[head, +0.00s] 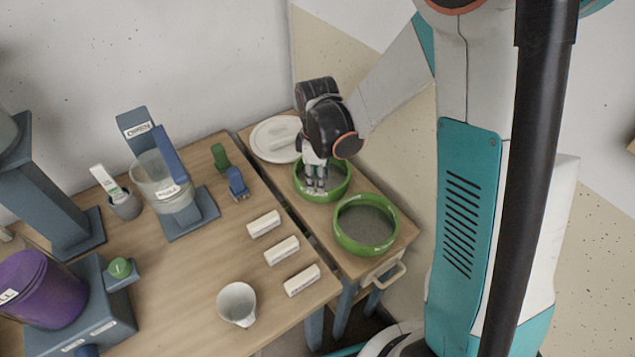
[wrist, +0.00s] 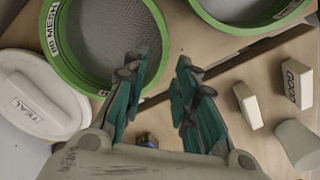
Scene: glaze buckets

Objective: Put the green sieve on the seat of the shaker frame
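Two green sieves stand on a small wooden side cart. The far sieve (head: 346,187) is beside a white lid; the near sieve (head: 345,240) is towards the cart's front. My gripper (head: 317,188) points down at the far sieve, its fingers over its inside and wall. In the wrist view the fingers (wrist: 160,88) are apart with nothing clamped between them; the far sieve's rim (wrist: 64,70), with a mesh label, passes behind them. The near sieve (wrist: 245,25) is at the top right. Which blue-grey stand is the shaker frame I cannot tell.
A white lid (head: 268,150) lies behind the far sieve. The wooden table (head: 190,285) holds a translucent bucket (head: 160,187) in a blue stand, a purple bucket (head: 50,295), several white blocks and a white cup (head: 237,306). A tall blue-grey column (head: 45,190) stands left.

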